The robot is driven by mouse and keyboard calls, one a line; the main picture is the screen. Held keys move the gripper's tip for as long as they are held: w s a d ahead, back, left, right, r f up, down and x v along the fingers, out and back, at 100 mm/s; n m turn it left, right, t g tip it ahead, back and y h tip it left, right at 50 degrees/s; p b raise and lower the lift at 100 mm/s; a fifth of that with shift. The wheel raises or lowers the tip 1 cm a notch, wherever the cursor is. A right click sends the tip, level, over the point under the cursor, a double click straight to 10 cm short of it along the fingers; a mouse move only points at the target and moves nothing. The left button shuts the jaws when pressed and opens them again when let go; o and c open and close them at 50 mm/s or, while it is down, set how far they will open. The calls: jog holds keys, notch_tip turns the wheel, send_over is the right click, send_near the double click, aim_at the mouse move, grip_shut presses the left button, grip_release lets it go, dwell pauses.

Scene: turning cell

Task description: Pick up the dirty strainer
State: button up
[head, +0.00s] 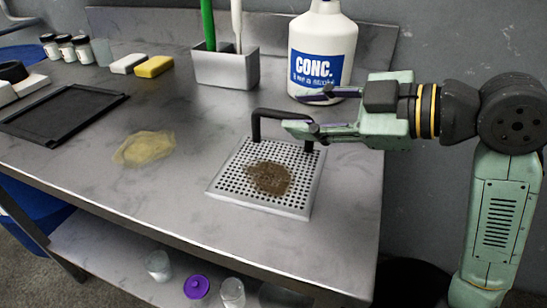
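The dirty strainer (232,185) is a square, light grey perforated plate with a brown patch of dirt on its middle. It lies flat on the metal bench. Its black bar handle (268,112) stands up along the far side. My gripper (293,111) comes in from the right at handle height, fingers pointing left. The fingers are apart, one on the far side and one in front of the handle's right part, which is partly hidden. I cannot tell whether a finger touches the handle. The strainer is not lifted.
A white spray bottle (323,45) with a blue label stands close behind my gripper. A grey bin (226,70) holds brushes. A yellowish spill (146,148), a yellow sponge (154,66) and a black tray (62,112) are left. Jars stand on the lower shelf. The bench's front right is clear.

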aim_at(293, 116)
jog(key=x, duration=0.5)
jog(key=shift+f+p, duration=0.2)
jog(key=shift+p, duration=0.1)
jog(key=shift+c, duration=0.5)
grip_shut()
